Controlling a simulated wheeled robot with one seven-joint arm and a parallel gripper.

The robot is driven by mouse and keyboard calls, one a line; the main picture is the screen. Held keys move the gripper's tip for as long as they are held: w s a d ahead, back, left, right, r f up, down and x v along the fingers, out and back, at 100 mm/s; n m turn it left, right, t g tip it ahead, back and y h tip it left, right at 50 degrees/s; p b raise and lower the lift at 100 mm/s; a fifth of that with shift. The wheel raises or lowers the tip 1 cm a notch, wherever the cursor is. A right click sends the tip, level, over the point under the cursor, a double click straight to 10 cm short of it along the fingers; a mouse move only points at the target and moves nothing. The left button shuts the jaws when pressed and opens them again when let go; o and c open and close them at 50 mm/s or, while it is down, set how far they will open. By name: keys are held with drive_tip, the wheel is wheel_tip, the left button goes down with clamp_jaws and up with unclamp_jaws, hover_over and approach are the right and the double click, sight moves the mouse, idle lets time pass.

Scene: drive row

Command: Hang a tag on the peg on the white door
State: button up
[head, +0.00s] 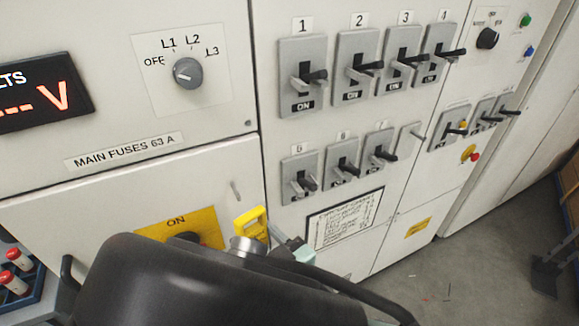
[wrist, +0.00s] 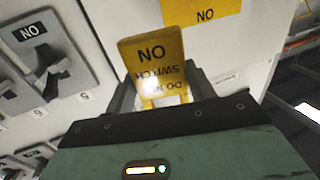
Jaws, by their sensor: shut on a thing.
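My gripper (wrist: 162,92) is shut on a yellow tag (wrist: 152,58), with one finger on each side of it. In the wrist view the tag's lettering is upside down and reads "DO NOT SWITCH ON". In the head view the tag (head: 250,222) shows at the end of my arm, partly hidden by it. The white door (head: 110,205) is at the lower left, under the "MAIN FUSES 63 A" label. The small peg (head: 235,190) sticks out near the door's upper right, above and left of the tag. The tag looks apart from the peg. The wrist view does not clearly show the peg.
A yellow "ON" plate (head: 152,228) with a dark switch is on the door, partly behind my arm. Rows of numbered grey switches (head: 302,75) with protruding black handles stand to the right. A blue rack (head: 22,285) with red-capped items is at the lower left.

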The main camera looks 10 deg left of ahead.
drive_tip(key=shift+w+a+f, duration=0.15)
drive_tip(key=shift+w+a, duration=0.55)
drive_tip(key=shift+w, duration=0.4)
drive_tip(key=shift+w+a+f, duration=0.1)
drive_tip(key=shift+w+a, duration=0.55)
drive_tip(key=shift+w, duration=0.4)
drive_tip(key=shift+w+a+f, duration=0.15)
drive_tip(key=shift+w+a, duration=0.55)
drive_tip(key=shift+w, duration=0.4)
drive_tip(key=shift+w+a+f+b, duration=0.3)
drive_tip(key=shift+w+f+b, duration=0.25)
drive_tip(key=shift+b, duration=0.25)
drive_tip(key=o, duration=1.1)
drive_tip(key=shift+c, duration=0.2)
